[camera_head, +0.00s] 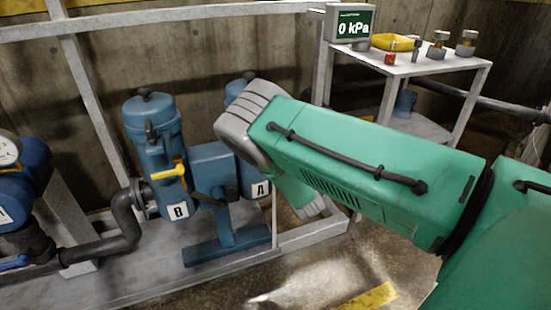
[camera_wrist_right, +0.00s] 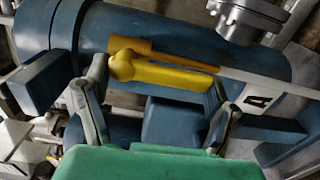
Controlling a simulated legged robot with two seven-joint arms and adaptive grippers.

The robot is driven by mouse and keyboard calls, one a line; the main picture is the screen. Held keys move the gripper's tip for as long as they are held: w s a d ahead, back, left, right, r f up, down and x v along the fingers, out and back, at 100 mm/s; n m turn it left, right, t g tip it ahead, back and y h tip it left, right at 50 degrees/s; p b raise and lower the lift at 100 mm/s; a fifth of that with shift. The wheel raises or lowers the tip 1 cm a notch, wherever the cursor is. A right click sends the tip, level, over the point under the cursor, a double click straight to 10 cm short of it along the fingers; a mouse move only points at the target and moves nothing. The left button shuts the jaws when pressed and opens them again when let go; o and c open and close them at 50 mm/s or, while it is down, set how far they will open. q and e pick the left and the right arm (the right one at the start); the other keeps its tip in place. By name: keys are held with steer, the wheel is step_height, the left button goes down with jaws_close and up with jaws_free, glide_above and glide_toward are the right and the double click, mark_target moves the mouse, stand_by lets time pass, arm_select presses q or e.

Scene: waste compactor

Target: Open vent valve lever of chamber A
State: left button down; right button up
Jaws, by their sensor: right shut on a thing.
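In the right wrist view, a yellow vent lever (camera_wrist_right: 165,76) lies across a blue cylindrical chamber (camera_wrist_right: 180,35). A dark letter on a white label (camera_wrist_right: 257,102) looks like A or Д. My right gripper (camera_wrist_right: 155,105) has one finger at each end of the lever, and is shut on it. In the head view, my green right arm covers most of this chamber (camera_head: 240,86), its lever and my right gripper. The neighbouring blue chamber marked B (camera_head: 150,130) has its own yellow lever (camera_head: 168,172), roughly horizontal. My left gripper is not in view.
A pressure display (camera_head: 350,24) reads 0 kPa on a white table (camera_head: 440,62) at the back right. A yellow tray (camera_head: 392,42) and small fittings stand there. A pale metal frame (camera_head: 90,90) and black pipe (camera_head: 90,247) border the chambers.

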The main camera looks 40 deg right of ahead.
steer(key=o, duration=1.4)
steer(key=shift+w, duration=0.1)
steer(key=shift+o, duration=1.4)
steer(key=shift+f, duration=0.15)
steer(key=shift+s, duration=0.35)
steer(key=v, duration=1.1)
steer(key=shift+a, duration=0.15)
